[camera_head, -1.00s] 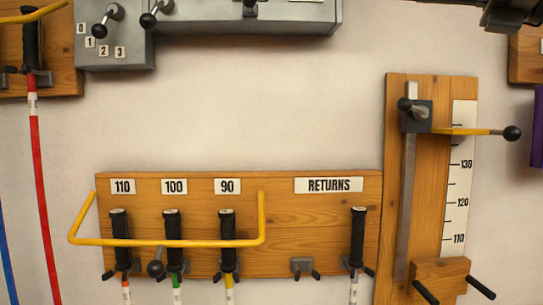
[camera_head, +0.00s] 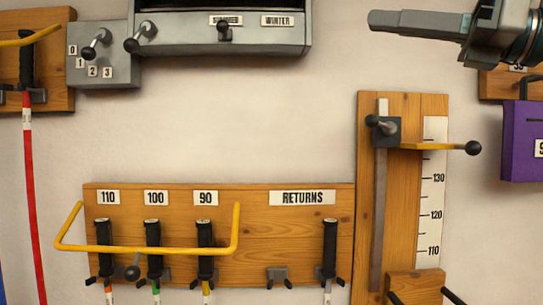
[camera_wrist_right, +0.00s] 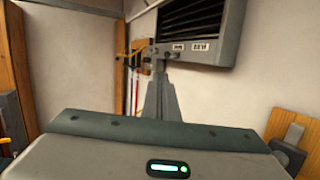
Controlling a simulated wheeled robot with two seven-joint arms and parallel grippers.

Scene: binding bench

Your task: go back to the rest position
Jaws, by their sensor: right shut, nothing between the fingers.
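My right gripper (camera_head: 374,20) comes in at the top right of the head view, in front of the bare wall. Its fingers are shut with nothing between them. The shut fingers also show in the right wrist view (camera_wrist_right: 161,100), pointing toward the wall with the grey vented box. It touches nothing that I can see. My left gripper is in neither view.
A returns board (camera_head: 260,240) carries several black-handled poles behind a yellow bar (camera_head: 150,249). A measuring stand (camera_head: 400,200) has a slider arm sticking out (camera_head: 440,147). A purple box (camera_head: 522,140) hangs at right. A grey vented box (camera_head: 270,42) is at the top. Bare wall lies between.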

